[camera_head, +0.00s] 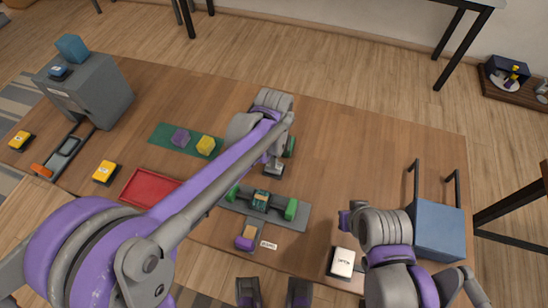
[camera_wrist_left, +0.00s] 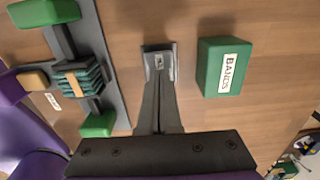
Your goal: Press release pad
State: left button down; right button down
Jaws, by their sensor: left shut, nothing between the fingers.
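My left gripper (camera_head: 276,170) reaches over the middle of the table, its fingers shut and empty. In the left wrist view its fingertips (camera_wrist_left: 160,58) are together over bare wood, between a grey fixture (camera_wrist_left: 110,70) and a green box marked BANDS (camera_wrist_left: 222,67). The fixture, also in the head view (camera_head: 290,218), has green blocks at its ends and a banded teal bundle (camera_head: 261,198) between them. A tan-topped purple pad (camera_head: 246,240) sits at its front, with a small white label beside it. My right gripper (camera_head: 346,217) is mostly hidden by its own arm.
A white-topped block (camera_head: 343,262) with unreadable lettering stands near the right arm. A blue bin (camera_head: 440,232) is at the right. A red tray (camera_head: 148,187), a green mat (camera_head: 185,139) with purple and yellow pieces, and a grey cabinet (camera_head: 100,88) are leftward. The far right tabletop is clear.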

pick_arm(q)
jog(key=shift+f, duration=0.15)
pick_arm(e)
jog(key=shift+f, duration=0.1)
